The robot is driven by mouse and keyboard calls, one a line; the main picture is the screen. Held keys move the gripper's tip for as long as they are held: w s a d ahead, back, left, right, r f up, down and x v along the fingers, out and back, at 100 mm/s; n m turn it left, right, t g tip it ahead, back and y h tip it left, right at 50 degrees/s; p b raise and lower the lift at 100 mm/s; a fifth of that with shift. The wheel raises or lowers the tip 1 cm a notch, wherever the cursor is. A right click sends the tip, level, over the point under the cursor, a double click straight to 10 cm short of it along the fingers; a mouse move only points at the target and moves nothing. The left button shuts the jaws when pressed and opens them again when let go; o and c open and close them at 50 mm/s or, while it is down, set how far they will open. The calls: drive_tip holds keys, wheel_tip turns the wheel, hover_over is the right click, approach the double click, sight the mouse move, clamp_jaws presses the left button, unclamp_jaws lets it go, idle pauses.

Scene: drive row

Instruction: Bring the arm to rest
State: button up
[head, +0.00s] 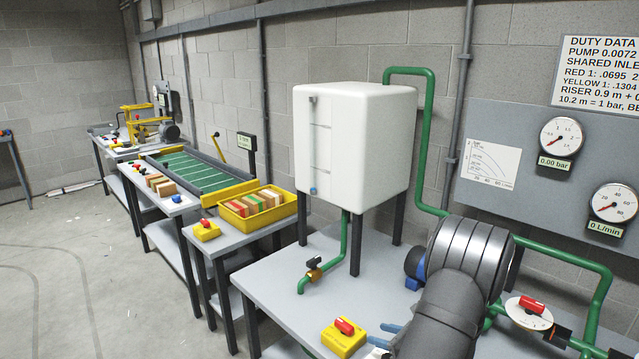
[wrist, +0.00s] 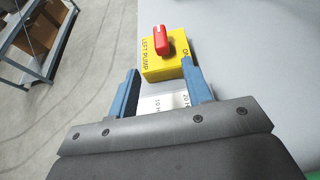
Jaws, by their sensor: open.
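My gripper (wrist: 166,88) is open in the wrist view, its two blue fingers apart with nothing between them but a white label on the grey bench. Just beyond the fingertips is a yellow switch box (wrist: 166,66) marked LEFT PUMP, with a red handle (wrist: 162,40) on top. In the head view the same yellow box (head: 343,342) sits near the bench's front edge. My gripper (head: 385,338) shows there to the right of the box, partly hidden behind my own dark grey arm. I cannot tell whether a finger touches the box.
A white tank (head: 355,135) on dark legs stands behind the box, with a green pipe and valve (head: 314,270) below. A red-handled valve with a white dial (head: 529,312) is right of my arm. Gauges (head: 562,137) hang on the wall.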

sight(346, 325)
drive_tip(key=v, duration=0.3)
drive_tip(key=shift+s+d, duration=0.1)
drive_tip(key=x, duration=1.8)
drive_tip(key=shift+s+m+t+h, duration=0.1)
drive_tip(key=shift+m+t+h, duration=0.2)
drive_tip(key=shift+m+t, duration=0.1)
drive_tip(key=v, duration=1.8)
drive_tip(key=shift+r, duration=0.15)
drive_tip(key=w+a+r+n+g+h, duration=0.2)
drive_tip(key=w+a+n+g, duration=0.1)
drive_tip(key=a+n, duration=0.5)
drive_tip(key=w+a+r+n+g+h, duration=0.2)
drive_tip(key=w+a+r+n+g, duration=0.1)
drive_tip(key=a+n, duration=0.6)
drive_tip(key=w+n, duration=0.1)
drive_tip(key=n, duration=0.2)
drive_tip(key=shift+r+n+h, duration=0.3)
drive_tip(key=shift+n+h, duration=0.1)
